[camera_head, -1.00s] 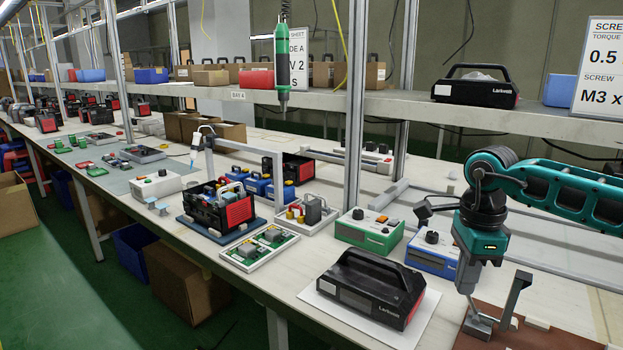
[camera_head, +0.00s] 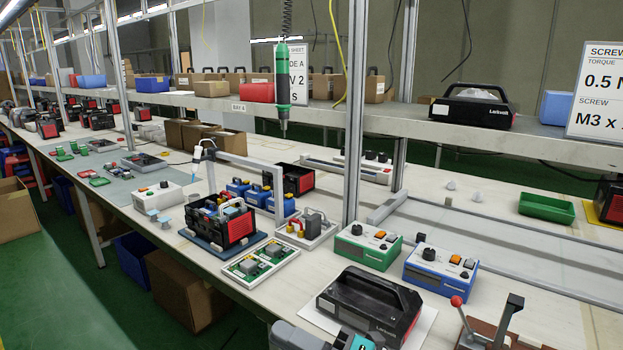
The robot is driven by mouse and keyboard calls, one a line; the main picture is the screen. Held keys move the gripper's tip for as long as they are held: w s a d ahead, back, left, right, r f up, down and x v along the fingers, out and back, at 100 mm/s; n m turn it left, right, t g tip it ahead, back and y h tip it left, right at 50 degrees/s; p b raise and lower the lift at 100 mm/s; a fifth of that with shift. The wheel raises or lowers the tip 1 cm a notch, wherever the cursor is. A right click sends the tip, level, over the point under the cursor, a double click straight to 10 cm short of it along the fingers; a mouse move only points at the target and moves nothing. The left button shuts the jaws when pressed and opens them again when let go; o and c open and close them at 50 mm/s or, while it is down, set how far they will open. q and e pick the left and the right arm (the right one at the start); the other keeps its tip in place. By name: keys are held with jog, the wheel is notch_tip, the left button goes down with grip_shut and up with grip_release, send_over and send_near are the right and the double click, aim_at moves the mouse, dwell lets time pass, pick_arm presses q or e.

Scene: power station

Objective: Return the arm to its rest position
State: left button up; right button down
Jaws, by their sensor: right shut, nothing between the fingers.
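Part of my right arm with the teal gripper body (camera_head: 352,341) shows at the bottom edge, in front of the black power station. The gripper is shut and empty; its fingertips are cut off by the frame's edge. The black power station (camera_head: 368,303) with a carry handle stands upright on a white sheet on the bench; the arm hides a little of its near side. A toggle clamp with a red knob (camera_head: 457,301) stands on a brown base (camera_head: 515,340) at the lower right, clear of the arm. My left gripper is out of view.
Behind the power station are a green-framed test box (camera_head: 365,246) and a blue-framed one (camera_head: 440,270). A green tray (camera_head: 546,207) sits at the back right. A screwdriver (camera_head: 283,90) hangs above the bench. The bench right of the blue-framed box has bare room.

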jog(key=s+d+f+m+t+h+p, duration=0.15)
jog(key=d+f+m+t+h, duration=0.75)
jog(key=m, duration=1.1)
jog(key=s+d+f+m+g+h+p, duration=0.1)
jog(key=s+d+f+m+g+h, duration=0.5)
jog(key=s+d+f, duration=0.5)
jog(key=f+m+h, duration=0.1)
jog(key=m+h, duration=0.1)
jog(key=shift+d+f+h+p, duration=0.3)
jog(key=shift+f+p, duration=0.05)
